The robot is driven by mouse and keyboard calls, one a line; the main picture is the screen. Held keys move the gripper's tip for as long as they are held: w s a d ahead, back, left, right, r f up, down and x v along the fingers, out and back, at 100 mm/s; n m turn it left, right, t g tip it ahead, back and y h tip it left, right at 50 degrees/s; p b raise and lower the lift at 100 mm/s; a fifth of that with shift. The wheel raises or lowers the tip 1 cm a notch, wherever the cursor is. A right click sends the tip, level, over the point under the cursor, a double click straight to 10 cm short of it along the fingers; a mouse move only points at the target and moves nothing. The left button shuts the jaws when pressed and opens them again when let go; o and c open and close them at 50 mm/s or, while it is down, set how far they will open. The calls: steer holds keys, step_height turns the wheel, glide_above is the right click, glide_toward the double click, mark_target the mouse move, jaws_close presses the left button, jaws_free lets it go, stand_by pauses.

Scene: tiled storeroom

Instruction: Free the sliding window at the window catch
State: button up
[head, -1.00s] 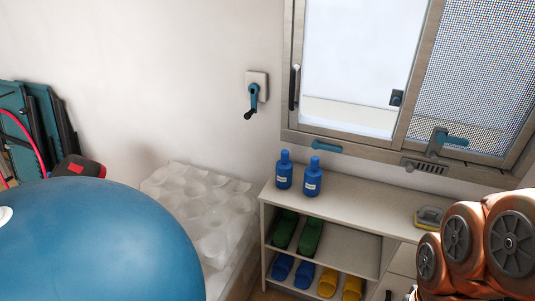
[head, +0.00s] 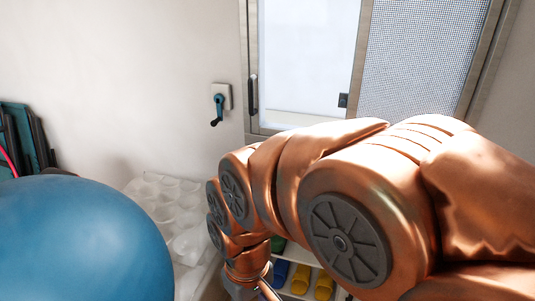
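The sliding window (head: 310,60) has a clear pane at left and a mesh-covered part (head: 420,60) at right. A long black handle (head: 252,95) is on its left frame. A small dark fitting (head: 343,100) sits low on the upright between the panes; I cannot tell whether it is the catch. The bottom frame, with its teal lever, is hidden behind my copper arm. My arm reaches across from the right and bends down at the lower middle. Only a grey part at its end shows at the bottom edge; the fingers are not visible.
A big blue ball (head: 80,240) fills the lower left. A pale bumpy mattress (head: 160,200) lies beside it. My arm mostly hides the shelf unit and its yellow shoes (head: 324,285).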

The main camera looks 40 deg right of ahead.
steer(key=w+d+f+n+t+h+b, duration=0.1)
steer(key=w+d+f+t+b, duration=0.3)
steer(key=w, duration=0.7)
steer(key=w+d+n+t+h, duration=0.1)
steer(key=w+d+t, duration=0.1)
steer(key=w+d, duration=0.7)
steer(key=w+d+f+n+t+h+b, duration=0.1)
steer(key=w+d+t+b, duration=0.15)
steer(key=w, duration=1.05)
steer(key=w+d+n+t+h+b, duration=0.1)
steer(key=w+d+h, duration=0.3)
steer(key=d, duration=0.8)
steer(key=w+d+f+n+h+b, duration=0.1)
steer(key=w+d+h, duration=0.3)
steer(key=d, duration=0.8)
steer(key=w+d+f+n+t+h+b, duration=0.1)
steer(key=w+d+h, duration=0.3)
steer(key=d, duration=0.8)
steer(key=shift+w+d+n+t+b, duration=0.2)
steer(key=shift+w+n+t+b, duration=0.1)
steer(key=shift+w+t+b, duration=0.1)
jaws_close()
